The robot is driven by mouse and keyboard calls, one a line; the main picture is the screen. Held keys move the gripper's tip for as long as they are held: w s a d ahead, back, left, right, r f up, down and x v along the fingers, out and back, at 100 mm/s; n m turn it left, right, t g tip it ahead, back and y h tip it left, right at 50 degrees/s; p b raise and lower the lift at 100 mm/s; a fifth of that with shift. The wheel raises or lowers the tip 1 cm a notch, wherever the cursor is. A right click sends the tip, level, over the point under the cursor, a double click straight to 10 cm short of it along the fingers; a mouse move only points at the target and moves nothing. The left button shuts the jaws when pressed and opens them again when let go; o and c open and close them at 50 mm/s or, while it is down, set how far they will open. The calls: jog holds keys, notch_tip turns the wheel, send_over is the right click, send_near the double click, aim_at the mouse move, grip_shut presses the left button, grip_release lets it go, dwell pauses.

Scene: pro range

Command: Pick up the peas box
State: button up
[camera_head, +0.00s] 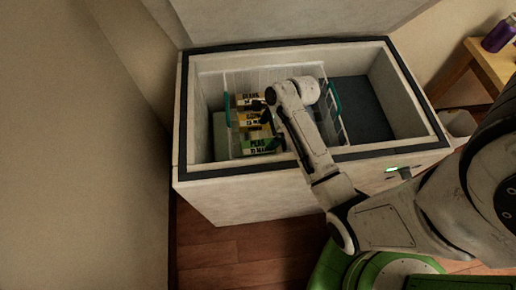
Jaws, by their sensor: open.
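The peas box (262,146) is green with a dark label reading "PEAS". It lies nearest the front in a row of boxes in a white wire basket, inside the open chest freezer. My arm reaches over the freezer's front wall into the basket. My gripper (264,112) is open, small and dark in the head view, above the boxes and behind the peas box. My arm hides its right side and part of the basket. I cannot tell whether the fingers touch any box.
A yellow box (247,122) and a pale box (249,99) lie behind the peas box. The white basket (229,82) has teal handles. The freezer's dark-edged rim (230,171) surrounds it. The freezer's right side (361,105) looks empty. A purple can (499,36) stands on a wooden table.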

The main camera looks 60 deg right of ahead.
aim_at(259, 146)
jog(key=shift+d+f+m, duration=0.15)
jog(key=shift+f+m, duration=0.05)
jog(key=shift+m, duration=0.2)
jog(key=shift+f, duration=0.3)
jog(key=b+x, duration=0.1)
jog(key=x, duration=0.9)
jog(key=shift+s+f, duration=0.1)
jog(key=shift+s, duration=0.05)
jog(key=shift+c, duration=0.3)
jog(key=c, duration=1.2)
